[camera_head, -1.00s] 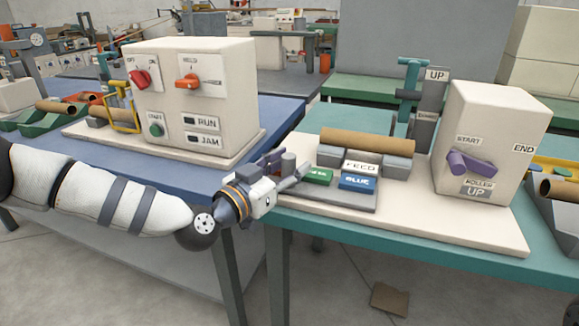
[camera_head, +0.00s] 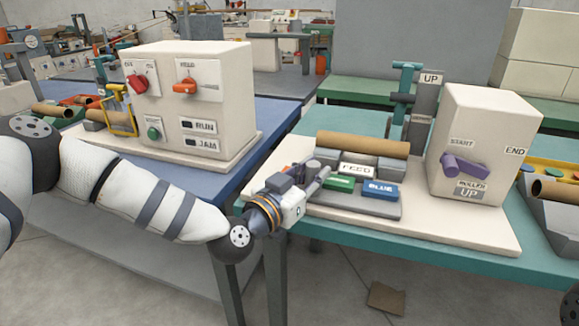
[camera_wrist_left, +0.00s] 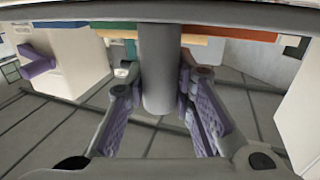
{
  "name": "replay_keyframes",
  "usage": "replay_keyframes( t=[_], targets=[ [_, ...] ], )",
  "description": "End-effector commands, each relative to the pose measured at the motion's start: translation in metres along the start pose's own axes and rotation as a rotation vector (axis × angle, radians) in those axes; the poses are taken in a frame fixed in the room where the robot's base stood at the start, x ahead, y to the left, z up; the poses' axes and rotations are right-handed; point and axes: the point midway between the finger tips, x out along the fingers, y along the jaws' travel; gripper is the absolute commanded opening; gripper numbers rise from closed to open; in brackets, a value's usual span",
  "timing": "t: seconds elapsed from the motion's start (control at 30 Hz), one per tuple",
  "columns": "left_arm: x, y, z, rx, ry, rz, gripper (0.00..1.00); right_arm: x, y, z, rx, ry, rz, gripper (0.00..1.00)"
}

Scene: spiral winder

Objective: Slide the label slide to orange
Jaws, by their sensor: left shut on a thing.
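The label slide (camera_head: 340,203) is a grey bar on the cream base at the front of the right machine. It carries a green label (camera_head: 339,183) and a blue label (camera_head: 380,189). The white FEED plate (camera_head: 357,170) stands just behind, above the gap between green and blue. My left gripper (camera_head: 318,178) is at the slide's left end. In the left wrist view its purple-padded fingers are shut on the slide's grey upright post (camera_wrist_left: 160,75). An orange strip (camera_wrist_left: 235,34) shows right of the post there; in the head view I see no orange label. My right gripper is out of view.
A cardboard roll (camera_head: 362,145) lies behind the FEED plate. A cream box (camera_head: 485,140) with a purple lever stands to the right. Another control box (camera_head: 190,100) stands on the blue table at left.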

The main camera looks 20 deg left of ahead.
Motion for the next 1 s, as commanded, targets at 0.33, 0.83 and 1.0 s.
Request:
replay_keyframes(
  t=[0.33,0.83,1.0],
  targets=[
    [0.026,0.084,-0.002,0.002,0.001,0.005,0.00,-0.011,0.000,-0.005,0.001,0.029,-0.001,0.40],
    [0.039,0.122,0.000,-0.001,-0.001,0.001,0.00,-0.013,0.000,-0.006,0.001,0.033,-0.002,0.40],
    [0.039,0.123,0.000,-0.001,0.000,0.004,0.00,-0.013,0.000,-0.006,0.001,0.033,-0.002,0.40]
  ],
)
